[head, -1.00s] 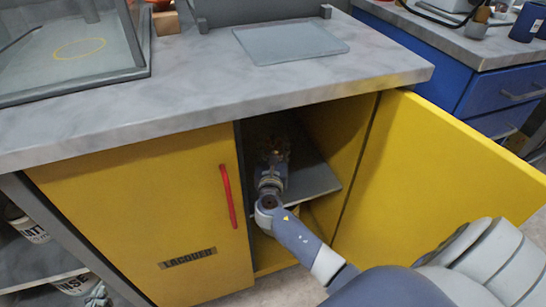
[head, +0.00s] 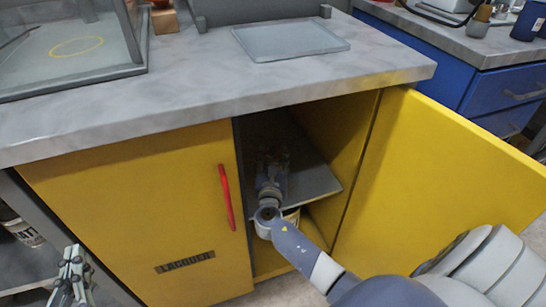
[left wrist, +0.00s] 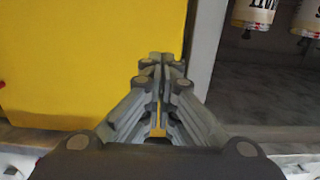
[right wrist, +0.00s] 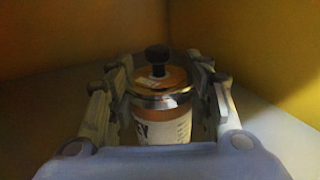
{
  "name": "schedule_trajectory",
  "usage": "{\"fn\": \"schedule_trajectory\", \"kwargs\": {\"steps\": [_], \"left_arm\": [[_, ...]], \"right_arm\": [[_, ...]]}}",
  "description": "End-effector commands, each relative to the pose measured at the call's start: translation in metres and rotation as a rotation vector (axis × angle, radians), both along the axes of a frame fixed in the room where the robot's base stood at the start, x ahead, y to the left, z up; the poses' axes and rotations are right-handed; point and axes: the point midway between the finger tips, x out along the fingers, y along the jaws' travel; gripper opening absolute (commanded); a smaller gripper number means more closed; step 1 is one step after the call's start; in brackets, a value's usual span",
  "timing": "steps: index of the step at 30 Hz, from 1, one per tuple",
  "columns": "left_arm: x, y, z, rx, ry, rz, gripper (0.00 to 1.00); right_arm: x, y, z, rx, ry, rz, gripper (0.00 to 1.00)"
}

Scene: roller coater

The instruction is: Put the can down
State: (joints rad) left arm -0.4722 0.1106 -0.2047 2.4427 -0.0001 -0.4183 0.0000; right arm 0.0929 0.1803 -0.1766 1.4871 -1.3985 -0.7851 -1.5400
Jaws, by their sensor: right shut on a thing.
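The can (right wrist: 163,128) has an orange top with a black knob and a pale label with dark letters. In the right wrist view it stands upright between the fingers of my right gripper (right wrist: 158,85), which is shut on it. In the head view my right gripper (head: 273,163) reaches into the open right side of the yellow cabinet (head: 110,210), over the grey shelf (head: 318,182). The can is hard to make out there, and its base is hidden. My left gripper (left wrist: 166,62) is shut and empty; in the head view it is at the lower left (head: 72,272).
The open yellow door (head: 440,165) stands to the right of my right arm. The closed left door has a red handle (head: 227,197). A pale thing (head: 292,216) shows below the shelf. Cans (left wrist: 255,12) stand in an open rack beside the cabinet.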

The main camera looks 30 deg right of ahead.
Motion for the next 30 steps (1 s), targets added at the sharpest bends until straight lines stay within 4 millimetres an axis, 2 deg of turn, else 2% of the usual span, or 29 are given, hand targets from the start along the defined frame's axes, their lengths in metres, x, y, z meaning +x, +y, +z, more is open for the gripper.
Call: {"fn": "schedule_trajectory", "kwargs": {"steps": [7,8,10,11,24,30], "left_arm": [[0.0,-0.001,0.003,-0.004,-0.018,-0.001,0.0],[0.0,-0.001,0.005,-0.006,-0.024,-0.001,0.0],[0.0,-0.001,0.005,-0.006,-0.025,-0.001,0.0],[0.0,-0.001,0.005,-0.006,-0.025,-0.001,0.0],[0.0,-0.001,0.003,-0.003,-0.008,-0.001,0.0],[-0.005,0.006,-0.025,0.033,0.131,0.009,0.0]], "right_arm": [[0.0,0.0,-0.001,-0.001,-0.002,0.0,0.17],[0.0,0.0,-0.002,0.0,0.0,0.0,0.49],[0.0,0.0,-0.001,0.0,0.0,0.0,0.65],[0.0,0.0,-0.001,0.0,0.0,0.0,0.67],[0.0,0.0,0.001,0.0,0.0,0.0,0.67],[-0.02,0.014,0.001,0.001,0.002,0.001,0.67]]}}
